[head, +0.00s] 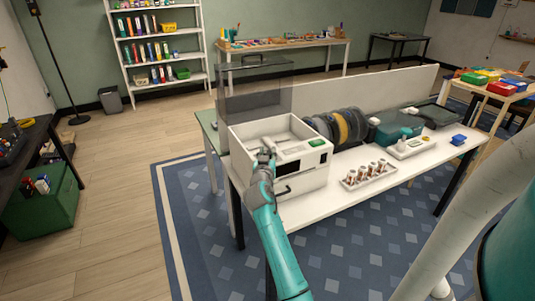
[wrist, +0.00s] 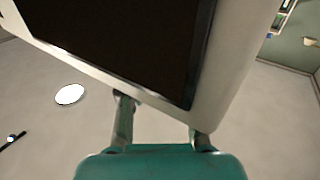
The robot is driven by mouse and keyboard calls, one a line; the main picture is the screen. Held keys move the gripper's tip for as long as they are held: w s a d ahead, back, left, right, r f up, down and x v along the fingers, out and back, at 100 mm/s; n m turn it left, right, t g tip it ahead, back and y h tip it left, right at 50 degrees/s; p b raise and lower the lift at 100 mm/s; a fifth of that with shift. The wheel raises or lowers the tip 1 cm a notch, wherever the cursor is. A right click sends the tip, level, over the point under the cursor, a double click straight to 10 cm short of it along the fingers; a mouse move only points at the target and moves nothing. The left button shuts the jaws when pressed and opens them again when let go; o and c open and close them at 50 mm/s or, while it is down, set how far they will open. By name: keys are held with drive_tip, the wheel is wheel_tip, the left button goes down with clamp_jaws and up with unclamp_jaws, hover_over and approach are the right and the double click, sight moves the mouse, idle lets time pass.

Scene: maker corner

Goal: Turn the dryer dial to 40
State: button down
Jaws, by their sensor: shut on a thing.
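My gripper (head: 264,155) is at the left part of the dryer's front, shut on the dial. The gripper and arm hide the dial, so its setting cannot be read. In the wrist view my gripper (wrist: 160,130) shows its two fingers against the light edge of a dark-panelled white body, and the part between them is hidden.
A clear smoky cover (head: 255,90) stands up behind the dryer. Filament spools (head: 338,126) stand close to its right. A tray with several small brown-topped items (head: 368,174) lies farther right on the table (head: 345,203).

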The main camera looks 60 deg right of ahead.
drive_tip(key=shift+n+t+y, duration=0.5)
drive_tip(key=shift+n+t, duration=0.1)
drive_tip(key=shift+t, duration=0.3)
drive_tip(key=shift+n+t+y, duration=2.6)
drive_tip(key=shift+t+y, duration=0.2)
drive_tip(key=shift+n+t+y, duration=0.6)
drive_tip(key=shift+n+y, duration=0.45)
drive_tip(key=shift+y, duration=0.5)
drive_tip(key=shift+n+t+y, duration=0.6)
drive_tip(key=shift+n+y, duration=0.45)
drive_tip(key=shift+y, duration=0.5)
drive_tip(key=shift+n+y, duration=0.8)
drive_tip(key=shift+y, duration=0.4)
drive_tip(key=shift+f, duration=0.1)
drive_tip(key=c, duration=0.8)
unclamp_jaws()
